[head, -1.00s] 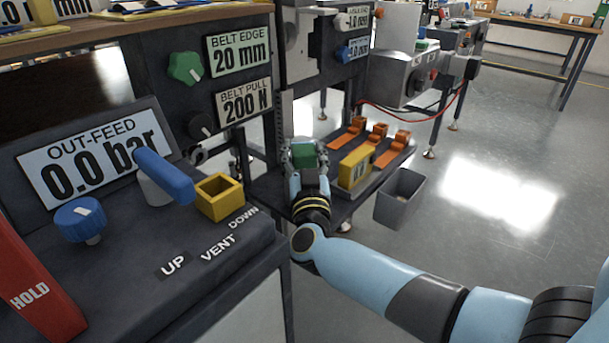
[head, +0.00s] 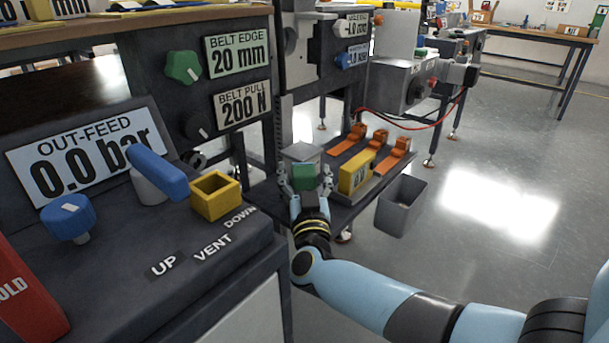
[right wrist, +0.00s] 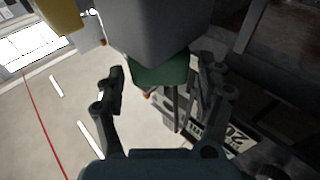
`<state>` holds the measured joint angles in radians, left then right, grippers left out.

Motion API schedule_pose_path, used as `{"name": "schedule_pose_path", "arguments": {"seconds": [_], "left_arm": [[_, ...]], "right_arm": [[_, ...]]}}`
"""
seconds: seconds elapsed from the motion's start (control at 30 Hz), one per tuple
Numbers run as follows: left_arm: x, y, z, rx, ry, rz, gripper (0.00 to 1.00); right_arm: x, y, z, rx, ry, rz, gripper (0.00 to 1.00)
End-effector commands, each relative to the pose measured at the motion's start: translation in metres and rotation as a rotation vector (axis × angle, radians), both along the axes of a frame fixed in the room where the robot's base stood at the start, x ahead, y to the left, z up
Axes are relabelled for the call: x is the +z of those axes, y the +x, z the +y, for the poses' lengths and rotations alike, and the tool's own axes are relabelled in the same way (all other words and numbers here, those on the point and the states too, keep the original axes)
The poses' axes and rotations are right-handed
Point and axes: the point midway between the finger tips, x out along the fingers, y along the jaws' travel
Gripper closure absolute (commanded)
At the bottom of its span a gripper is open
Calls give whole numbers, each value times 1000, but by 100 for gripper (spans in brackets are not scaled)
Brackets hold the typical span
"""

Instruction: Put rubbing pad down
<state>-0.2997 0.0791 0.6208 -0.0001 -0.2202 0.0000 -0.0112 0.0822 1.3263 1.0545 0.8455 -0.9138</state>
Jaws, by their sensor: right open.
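The rubbing pad, seen as a grey block (head: 301,152) with a green part (head: 303,177) facing me, is at the left end of the dark low shelf (head: 345,209). My right gripper (head: 305,184) is open, with a finger on either side of the green part. In the right wrist view the green part (right wrist: 160,75) lies between the spread fingertips, with small gaps visible at both sides. The grey block (right wrist: 160,28) is beyond it. The pad's underside is hidden, so its contact with the shelf cannot be seen. My left gripper is not in view.
A yellow gauge box (head: 354,173) and orange clamps (head: 377,140) stand on the shelf just right of my gripper. A grey bin (head: 401,208) hangs at the shelf's right. The control console (head: 190,250) is close on the left. Open floor (head: 500,220) lies to the right.

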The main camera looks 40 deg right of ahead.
Motion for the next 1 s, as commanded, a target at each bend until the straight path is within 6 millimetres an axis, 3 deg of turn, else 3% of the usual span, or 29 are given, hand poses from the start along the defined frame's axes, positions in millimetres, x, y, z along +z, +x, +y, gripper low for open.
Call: {"name": "schedule_pose_path", "arguments": {"seconds": [0.23, 0.7, 0.93, 1.0], "left_arm": [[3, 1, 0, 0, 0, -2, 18], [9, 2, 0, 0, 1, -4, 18], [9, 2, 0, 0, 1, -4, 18], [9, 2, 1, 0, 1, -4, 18]], "right_arm": [[1, -10, 8, 0, 1, 2, 29], [-17, -81, 68, 0, 1, 2, 29], [-20, -91, 77, 5, -1, 3, 29], [-30, -90, 80, 35, 2, 28, 29]]}}
